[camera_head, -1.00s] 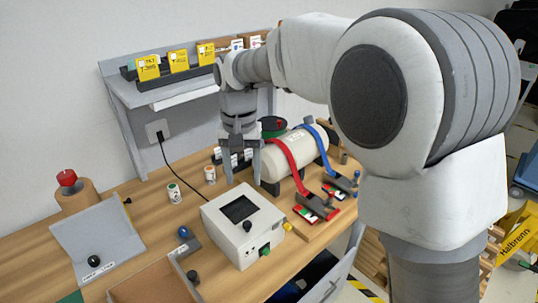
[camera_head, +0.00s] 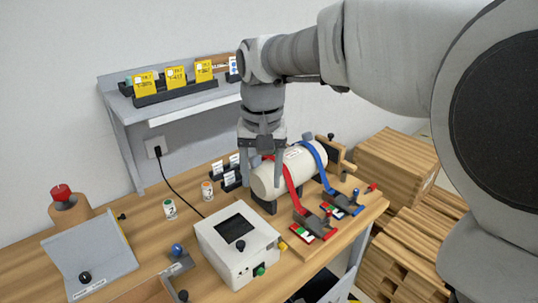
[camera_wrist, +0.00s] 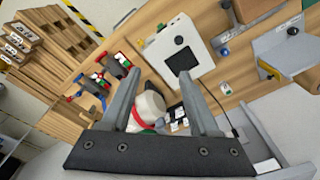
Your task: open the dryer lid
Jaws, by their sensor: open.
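No label I can read clearly names a dryer or its lid. A white cylinder (camera_head: 267,182) lies on its side on a wooden board, with a red strap (camera_head: 289,180) and a blue strap (camera_head: 316,155) over it. A grey sloped panel (camera_head: 88,252) with a black knob and a label is at the left; it also shows in the wrist view (camera_wrist: 288,52). My gripper (camera_head: 262,180) is open and points down near the cylinder's left end. In the wrist view, the cylinder (camera_wrist: 148,108) appears partly between my open fingers (camera_wrist: 158,78). I see nothing held.
A white box with a dark screen (camera_head: 238,240) stands in front of the cylinder. A grey shelf (camera_head: 185,100) with yellow cards is behind. Two small canisters (camera_head: 170,209) and a red-topped wooden post (camera_head: 66,205) stand on the table. Wooden crates (camera_head: 400,165) are at the right.

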